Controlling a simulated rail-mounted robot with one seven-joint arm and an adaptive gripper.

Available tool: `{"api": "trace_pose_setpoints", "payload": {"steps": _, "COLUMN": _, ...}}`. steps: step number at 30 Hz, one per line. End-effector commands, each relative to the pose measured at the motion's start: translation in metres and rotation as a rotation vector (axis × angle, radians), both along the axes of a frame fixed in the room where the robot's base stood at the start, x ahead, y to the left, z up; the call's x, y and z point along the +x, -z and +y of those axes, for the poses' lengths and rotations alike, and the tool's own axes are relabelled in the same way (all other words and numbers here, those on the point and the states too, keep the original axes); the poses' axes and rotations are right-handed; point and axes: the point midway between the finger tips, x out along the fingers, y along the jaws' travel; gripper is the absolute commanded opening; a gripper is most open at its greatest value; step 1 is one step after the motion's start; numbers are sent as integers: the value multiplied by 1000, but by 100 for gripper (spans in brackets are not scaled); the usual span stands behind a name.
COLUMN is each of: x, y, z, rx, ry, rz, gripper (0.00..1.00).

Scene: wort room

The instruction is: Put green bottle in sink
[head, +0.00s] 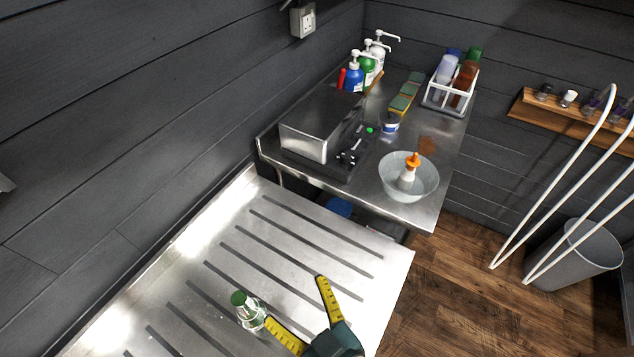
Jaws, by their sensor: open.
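A clear bottle with a green cap (249,314) stands on the ribbed steel drainboard (345,221), near the lower middle of the head view. My gripper (295,301) reaches in from the bottom edge with its two yellow fingers spread apart and nothing visible between them. The tip of its left finger is right beside the bottle; I cannot tell whether they touch. The right finger is well away from the bottle, over the drainboard. A green pump bottle (368,66) stands at the back on the far steel table. No sink basin is clearly visible.
The far steel table (408,207) holds a metal box-shaped device (307,142), a pale bowl (388,176) with an orange-topped bottle, and a white bottle rack (439,101). White curved bars (553,196) and a grey bin (575,257) stand at right. The drainboard's middle is clear.

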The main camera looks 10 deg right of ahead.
Motion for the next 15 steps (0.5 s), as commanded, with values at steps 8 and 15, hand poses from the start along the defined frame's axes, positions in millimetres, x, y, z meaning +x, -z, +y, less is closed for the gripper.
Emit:
{"api": "trace_pose_setpoints", "payload": {"steps": 8, "x": 56, "y": -224, "z": -37, "rx": 100, "ry": 282, "rz": -434, "gripper": 88}}
{"api": "trace_pose_setpoints", "payload": {"steps": 15, "x": 37, "y": -317, "z": -49, "rx": 236, "ry": 381, "rz": -638, "gripper": 94}}
